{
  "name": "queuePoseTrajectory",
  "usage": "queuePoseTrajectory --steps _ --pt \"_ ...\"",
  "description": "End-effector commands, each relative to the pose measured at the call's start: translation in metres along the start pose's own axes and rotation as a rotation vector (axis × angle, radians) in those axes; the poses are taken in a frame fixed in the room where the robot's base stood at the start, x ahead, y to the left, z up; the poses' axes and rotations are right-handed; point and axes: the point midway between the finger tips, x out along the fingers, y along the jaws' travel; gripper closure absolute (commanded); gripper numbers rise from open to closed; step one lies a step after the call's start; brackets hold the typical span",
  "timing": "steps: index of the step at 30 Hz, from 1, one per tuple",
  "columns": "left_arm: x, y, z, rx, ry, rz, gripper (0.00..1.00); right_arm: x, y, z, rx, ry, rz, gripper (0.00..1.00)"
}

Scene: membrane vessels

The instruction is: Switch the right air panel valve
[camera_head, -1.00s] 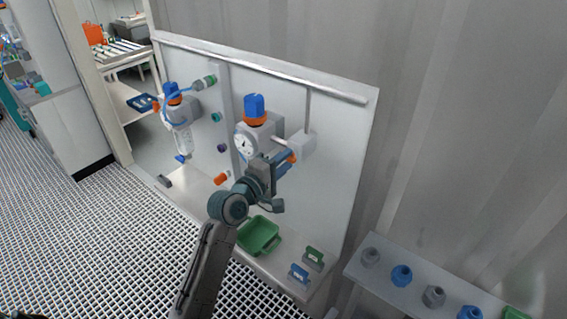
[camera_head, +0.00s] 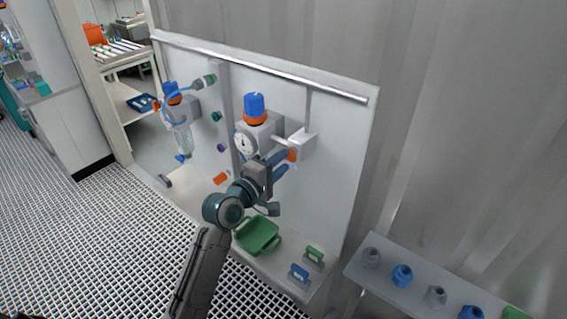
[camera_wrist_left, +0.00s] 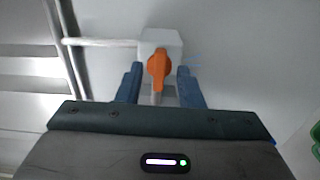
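The right air panel valve is a white block (camera_head: 302,145) with an orange handle (camera_head: 292,155), at the right of the upright panel. In the left wrist view the orange handle (camera_wrist_left: 159,68) points roughly up and down, on its white block (camera_wrist_left: 161,40). My left gripper (camera_head: 284,163) is just in front of the handle. It is open, with one blue finger on each side of the handle and a visible gap to each in the left wrist view (camera_wrist_left: 160,84). Whether the fingertips reach past the handle is unclear. My right gripper is not in view.
Left of the valve is a regulator with a blue knob (camera_head: 254,104) and a round gauge (camera_head: 245,143). A green tray (camera_head: 257,236) sits on the panel's ledge below. A shelf with several fittings (camera_head: 402,275) stands at lower right. A second blue-topped unit (camera_head: 172,92) is further left.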

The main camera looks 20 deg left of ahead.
Motion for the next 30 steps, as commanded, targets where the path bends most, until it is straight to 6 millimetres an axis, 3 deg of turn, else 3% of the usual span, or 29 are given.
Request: queuePoseTrajectory --steps 6,12,18,30 --pt "-0.047 -0.006 0.001 0.006 -0.001 -0.005 0.66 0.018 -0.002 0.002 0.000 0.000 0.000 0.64" --pt "-0.080 -0.004 0.000 0.006 0.000 -0.005 0.66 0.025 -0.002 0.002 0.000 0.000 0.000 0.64" --pt "-0.093 -0.002 0.001 0.002 -0.001 -0.003 0.66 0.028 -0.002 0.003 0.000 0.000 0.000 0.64" --pt "-0.095 -0.001 0.001 0.000 -0.001 -0.003 0.66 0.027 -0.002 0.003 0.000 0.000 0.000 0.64"
